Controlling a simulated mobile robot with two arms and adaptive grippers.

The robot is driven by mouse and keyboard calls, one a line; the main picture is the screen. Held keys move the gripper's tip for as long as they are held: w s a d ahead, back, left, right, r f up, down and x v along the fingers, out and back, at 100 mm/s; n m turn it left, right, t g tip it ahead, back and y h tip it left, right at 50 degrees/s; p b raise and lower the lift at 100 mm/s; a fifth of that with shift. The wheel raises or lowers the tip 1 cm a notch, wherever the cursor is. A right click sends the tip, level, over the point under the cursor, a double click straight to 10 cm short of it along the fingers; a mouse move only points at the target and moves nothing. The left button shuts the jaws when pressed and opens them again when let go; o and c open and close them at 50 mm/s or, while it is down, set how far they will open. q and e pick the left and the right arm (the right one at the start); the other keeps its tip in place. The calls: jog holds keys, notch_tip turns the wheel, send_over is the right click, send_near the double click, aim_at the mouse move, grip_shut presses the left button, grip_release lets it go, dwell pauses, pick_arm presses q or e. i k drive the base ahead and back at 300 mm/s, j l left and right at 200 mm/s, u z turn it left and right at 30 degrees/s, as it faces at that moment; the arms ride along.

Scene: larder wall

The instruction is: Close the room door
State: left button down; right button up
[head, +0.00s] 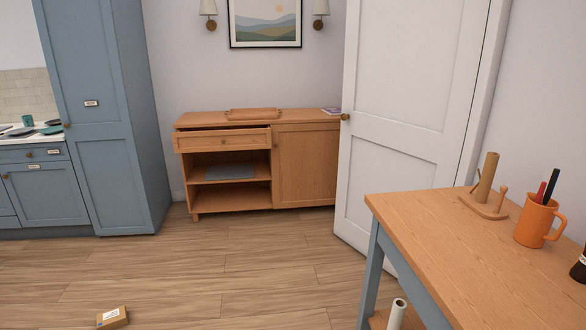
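The room door (408,140) is a white panelled door at the right of the head view. It stands open into the room, swung out from the frame (485,95) on its right side. Its round brass-coloured knob (345,117) is on the left edge, in front of the wooden sideboard's right end. The lower right part of the door is hidden behind the table. Neither of my grippers shows in the head view.
A wooden table (440,220) with an orange mug (537,222) and a paper-roll holder (486,190) stands at the front right, close to the door. A small box (112,318) lies on the floor at front left. A sideboard (305,165) has its drawer (225,141) slightly out. The middle floor (230,265) is clear.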

aim_at(411, 68)
jog(key=i+u, duration=0.25)
jog(key=i, duration=1.6)
